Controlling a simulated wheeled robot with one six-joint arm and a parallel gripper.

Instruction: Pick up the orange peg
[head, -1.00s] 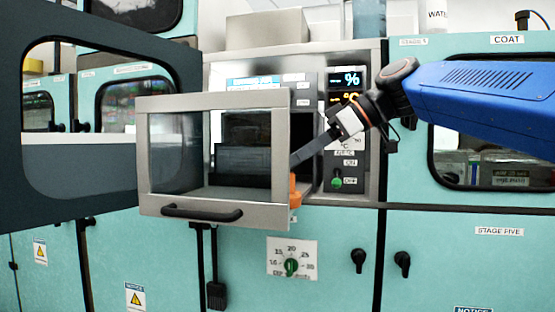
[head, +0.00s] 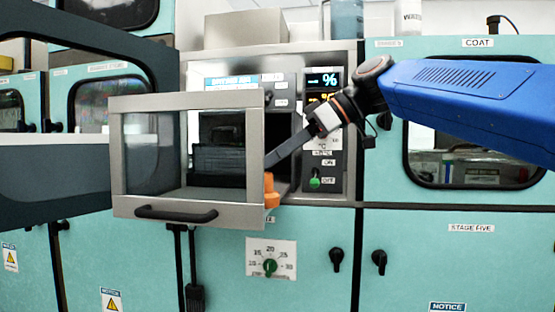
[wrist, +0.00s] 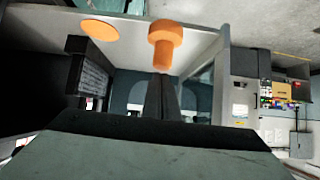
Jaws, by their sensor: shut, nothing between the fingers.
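The orange peg (head: 270,190) is at the right edge of the open chamber, just behind the grey door frame, which may hide part of it. In the wrist view the orange peg (wrist: 164,46) has a wide round head and a narrower shaft pointing toward the fingers. My gripper (head: 268,164) reaches down-left to just above the peg in the head view. In the wrist view my gripper (wrist: 162,80) is shut and empty, its fingertips just below the peg's shaft. Whether they touch it is unclear.
The framed glass door (head: 188,101) with a black handle (head: 176,214) stands in front of the chamber, close to my gripper. A flat orange disc (wrist: 100,28) lies left of the peg in the wrist view. A control panel (head: 323,150) stands right of the chamber.

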